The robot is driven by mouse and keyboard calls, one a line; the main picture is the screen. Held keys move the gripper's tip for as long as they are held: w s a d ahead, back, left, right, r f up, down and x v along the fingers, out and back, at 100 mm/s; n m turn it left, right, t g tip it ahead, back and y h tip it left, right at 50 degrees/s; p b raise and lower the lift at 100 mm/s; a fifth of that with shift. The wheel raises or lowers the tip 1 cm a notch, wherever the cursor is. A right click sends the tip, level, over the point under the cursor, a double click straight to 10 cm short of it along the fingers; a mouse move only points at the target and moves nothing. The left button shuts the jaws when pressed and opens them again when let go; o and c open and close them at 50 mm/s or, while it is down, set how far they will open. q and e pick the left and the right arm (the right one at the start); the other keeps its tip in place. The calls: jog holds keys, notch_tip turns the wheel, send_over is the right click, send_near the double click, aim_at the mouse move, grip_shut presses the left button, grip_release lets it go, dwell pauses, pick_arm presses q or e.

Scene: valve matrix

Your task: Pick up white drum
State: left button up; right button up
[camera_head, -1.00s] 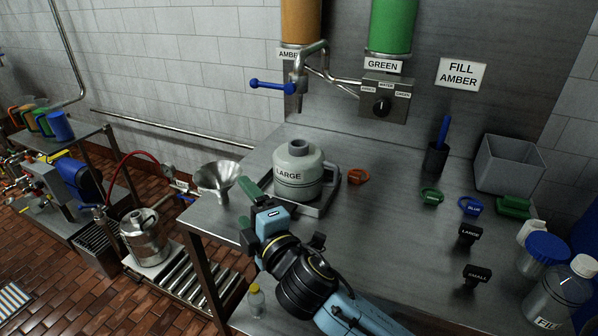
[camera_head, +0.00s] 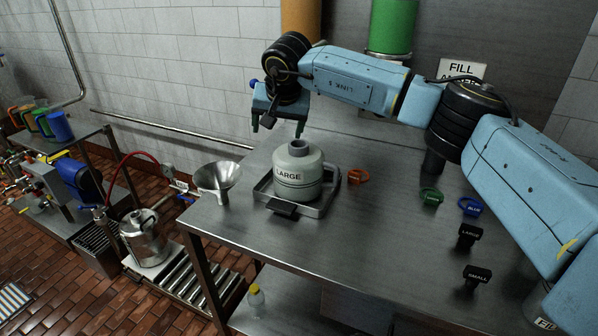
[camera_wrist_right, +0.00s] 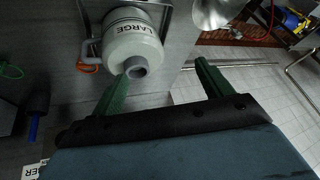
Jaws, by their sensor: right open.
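The white drum (camera_head: 298,172), an off-white jug with a grey neck and a "LARGE" label, stands upright in a shallow metal tray (camera_head: 318,209) on the steel bench. My right gripper (camera_head: 278,128) is open and empty, above and just behind the drum, pointing down. In the right wrist view the drum (camera_wrist_right: 132,40) lies beyond the green fingers (camera_wrist_right: 165,82). Its neck shows near the left finger, and I cannot tell whether they touch. The drum's side handle shows at its right in the head view. My left gripper is not in view.
A metal funnel (camera_head: 217,178) sits at the bench's left edge. An orange ring tag (camera_head: 357,176) lies right of the drum. My right arm spans the back; the bench front is clear.

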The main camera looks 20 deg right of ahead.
jog(key=d+r+h, duration=0.2)
jog(key=d+r, duration=0.1)
jog(key=d, duration=0.2)
send_over(298, 155)
jog(key=s, duration=0.2)
jog(key=f, duration=0.6)
jog(key=shift+w+a+f, duration=0.2)
jog(key=shift+w+a, duration=0.05)
jog(key=shift+a, duration=0.05)
jog(key=x, duration=0.4)
jog(key=shift+s+a+f+p, duration=0.15)
jog(key=shift+s+f+p, duration=0.2)
jog(key=shift+p, duration=0.05)
jog(key=shift+x, duration=0.9)
jog(key=shift+r, duration=0.1)
grip_shut()
jog(key=shift+w+r, duration=0.2)
jog(key=shift+w, duration=0.05)
